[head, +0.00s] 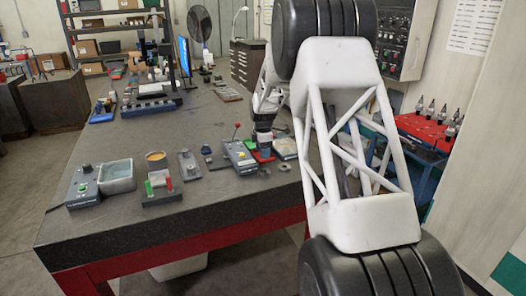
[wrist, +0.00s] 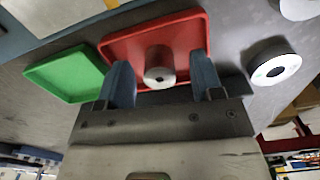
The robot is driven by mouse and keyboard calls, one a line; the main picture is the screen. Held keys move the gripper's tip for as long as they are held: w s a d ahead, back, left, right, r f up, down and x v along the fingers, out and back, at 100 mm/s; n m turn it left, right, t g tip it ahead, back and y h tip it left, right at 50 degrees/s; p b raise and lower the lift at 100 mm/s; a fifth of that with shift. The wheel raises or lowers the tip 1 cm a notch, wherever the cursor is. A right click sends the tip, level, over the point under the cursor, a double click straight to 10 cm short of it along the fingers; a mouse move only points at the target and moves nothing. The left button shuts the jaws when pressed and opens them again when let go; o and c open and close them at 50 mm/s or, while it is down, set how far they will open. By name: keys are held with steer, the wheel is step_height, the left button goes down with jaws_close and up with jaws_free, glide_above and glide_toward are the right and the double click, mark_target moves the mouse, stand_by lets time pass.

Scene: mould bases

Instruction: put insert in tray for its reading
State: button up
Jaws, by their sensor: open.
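A small metal cylindrical insert (wrist: 160,68) stands at the red tray (wrist: 180,35) in the wrist view. It is between my gripper's (wrist: 159,62) two blue-grey fingers, with gaps visible on both sides. My gripper is open. A green tray (wrist: 68,74) lies to the left of the red one. In the head view my gripper (head: 264,143) is low over the red tray (head: 263,156), beside a gauge box (head: 240,156) with a red-knobbed lever. The insert cannot be made out there. The gauge's reading is not legible.
A pale ring-shaped part (wrist: 274,70) lies right of the red tray in the wrist view. Left on the bench (head: 130,232) are a control box (head: 83,188), a grey basin (head: 117,177) and a stand with red and green blocks (head: 160,190). The front bench surface is clear.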

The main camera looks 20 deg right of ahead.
steer(key=shift+r, duration=3.9)
steer(key=shift+s, duration=0.1)
steer(key=shift+s+a+r, duration=0.15)
steer(key=shift+r, duration=0.1)
steer(key=s+a+r+m, duration=0.3)
steer(key=s+a+r, duration=0.15)
steer(key=s, duration=0.45)
steer(key=s+a+r+m+t, duration=0.1)
steer(key=s+a+r+m, duration=0.3)
steer(key=s, duration=0.5)
steer(key=s+a+r+m, duration=0.1)
steer(key=s+a+r, duration=0.35)
steer(key=s, duration=0.35)
steer(key=s+a+f+m, duration=0.2)
steer(key=s+m, duration=0.1)
steer(key=s, duration=0.7)
steer(key=s+a+f+m+t, duration=0.1)
steer(key=s+a+f+m, duration=0.1)
steer(key=s, duration=0.8)
steer(key=s+a+f+m, duration=0.2)
steer(key=s+a+m, duration=0.2)
steer(key=s, duration=0.6)
steer(key=shift+s+a+t, duration=0.15)
steer(key=shift+s+t, duration=0.1)
steer(key=shift+t, duration=0.05)
